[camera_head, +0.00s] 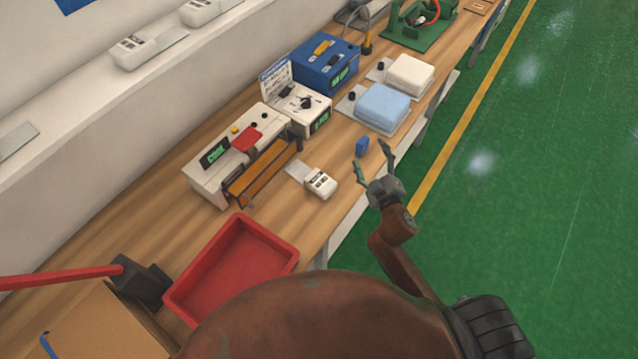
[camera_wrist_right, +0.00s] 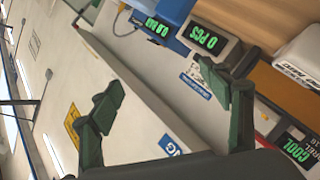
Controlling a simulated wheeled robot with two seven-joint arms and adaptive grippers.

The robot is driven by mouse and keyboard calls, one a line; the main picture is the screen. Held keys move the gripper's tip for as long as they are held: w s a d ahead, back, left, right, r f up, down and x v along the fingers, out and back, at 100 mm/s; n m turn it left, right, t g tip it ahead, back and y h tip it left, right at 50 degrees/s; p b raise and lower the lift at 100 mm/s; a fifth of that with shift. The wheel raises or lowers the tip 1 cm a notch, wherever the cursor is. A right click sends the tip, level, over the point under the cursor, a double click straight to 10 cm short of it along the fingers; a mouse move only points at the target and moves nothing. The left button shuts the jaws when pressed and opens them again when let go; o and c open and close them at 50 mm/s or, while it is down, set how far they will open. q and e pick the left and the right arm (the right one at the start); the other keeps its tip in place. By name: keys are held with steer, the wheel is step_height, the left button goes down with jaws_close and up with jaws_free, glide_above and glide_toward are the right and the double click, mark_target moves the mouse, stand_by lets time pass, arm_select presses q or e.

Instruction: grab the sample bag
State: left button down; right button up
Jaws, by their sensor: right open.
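I cannot tell for sure which thing is the sample bag. A small white packet with dark print (camera_head: 320,182) lies on the bench, beside a grey flat piece. A small blue block (camera_head: 362,146) stands near the bench's front edge. My right gripper (camera_head: 370,160) is open and empty, close by the blue block at the bench edge; I cannot tell whether they touch. In the right wrist view the open fingers (camera_wrist_right: 163,78) have nothing between them. My left gripper is not in view.
A red tray (camera_head: 288,258), a white machine with an orange-brown rack (camera_head: 205,175) and a blue box (camera_head: 320,75) crowd the bench. Folded blue (camera_head: 383,105) and white (camera_head: 411,72) pads lie farther along. More white packets (camera_head: 140,50) sit on the back shelf. Green floor (camera_head: 530,200) is clear.

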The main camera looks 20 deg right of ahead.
steer(key=w+a+r+n+t+y, duration=0.1)
steer(key=a+r+n+y, duration=1.35)
steer(key=a, duration=0.45)
steer(key=s+a+n+g+y, duration=0.3)
steer(key=s+a+n+g, duration=0.1)
steer(key=a+n+g, duration=0.55)
steer(key=n+g+h, duration=0.4)
steer(key=n+h, duration=0.6)
steer(key=h, duration=0.4)
glide_toward(320, 180)
steer(key=a+f, duration=0.1)
steer(key=f, duration=0.1)
steer(key=shift+w+a+f+y+b, duration=0.25)
steer(key=shift+w+a+f+b, duration=0.05)
steer(key=shift+w+a+b, duration=0.1)
steer(key=shift+w+d+f, duration=0.1)
steer(key=shift+w+f, duration=0.1)
steer(key=shift+f, duration=0.35)
steer(key=shift+w+d+f, duration=0.1)
steer(key=shift+w+f, duration=0.15)
steer(key=shift+f, duration=0.3)
steer(key=shift+d+x, duration=0.2)
steer(key=shift+x, duration=2.5)
